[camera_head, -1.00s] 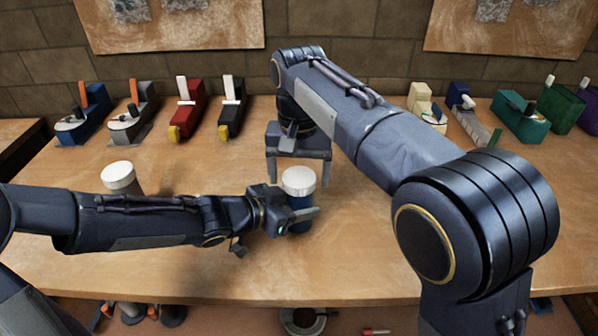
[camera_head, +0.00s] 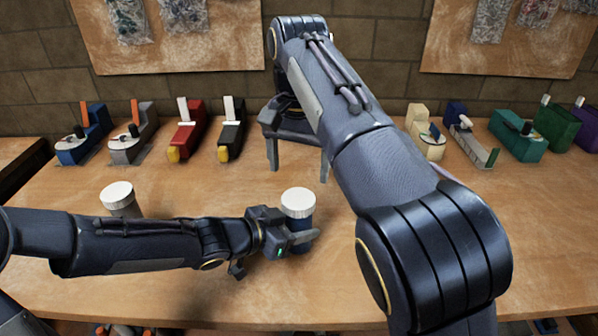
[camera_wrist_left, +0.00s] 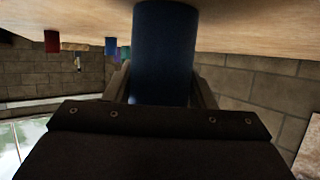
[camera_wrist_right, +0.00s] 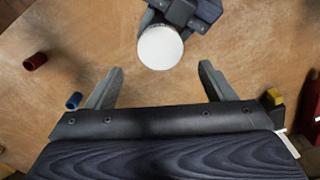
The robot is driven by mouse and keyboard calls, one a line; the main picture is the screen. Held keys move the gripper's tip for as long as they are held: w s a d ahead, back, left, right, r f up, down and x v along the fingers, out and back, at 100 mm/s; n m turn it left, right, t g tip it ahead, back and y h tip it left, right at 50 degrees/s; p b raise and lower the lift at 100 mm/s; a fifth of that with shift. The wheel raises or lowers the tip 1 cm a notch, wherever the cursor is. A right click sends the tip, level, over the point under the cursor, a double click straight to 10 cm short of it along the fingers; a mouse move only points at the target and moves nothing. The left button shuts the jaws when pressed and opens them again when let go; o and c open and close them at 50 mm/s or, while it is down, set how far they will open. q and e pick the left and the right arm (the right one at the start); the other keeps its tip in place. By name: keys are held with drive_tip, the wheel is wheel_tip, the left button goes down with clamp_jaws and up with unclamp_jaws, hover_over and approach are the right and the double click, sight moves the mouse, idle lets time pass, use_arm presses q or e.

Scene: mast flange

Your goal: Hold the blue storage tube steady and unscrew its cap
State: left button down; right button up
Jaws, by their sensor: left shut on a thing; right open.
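The blue storage tube (camera_head: 299,240) stands upright on the table with its white cap (camera_head: 298,200) on top. My left gripper (camera_head: 300,239) is shut on the tube's body, below the cap. In the left wrist view the blue tube (camera_wrist_left: 163,55) fills the space between the fingers. My right gripper (camera_head: 298,170) is open and empty, above and behind the tube in the head view. In the right wrist view the round white cap (camera_wrist_right: 160,47) shows just beyond the open fingertips, roughly centred between them. That view hides most of the tube's body.
Another white-capped container (camera_head: 118,198) stands behind my left forearm, its lower part hidden. Several plane-like tools line the back of the table, including a red one (camera_head: 188,128) and a teal one (camera_head: 520,138). The table (camera_head: 220,280) is clear around the tube.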

sight(298, 198)
drive_tip(key=shift+f, duration=0.45)
wheel_tip(298, 198, down, 7)
drive_tip(key=shift+r, duration=0.15)
drive_tip(key=shift+c, duration=0.3)
drive_tip(key=c, duration=0.9)
drive_tip(key=n, duration=0.3)
drive_tip(key=shift+c, duration=0.2)
drive_tip(key=o, duration=1.1)
drive_tip(key=shift+r, duration=0.1)
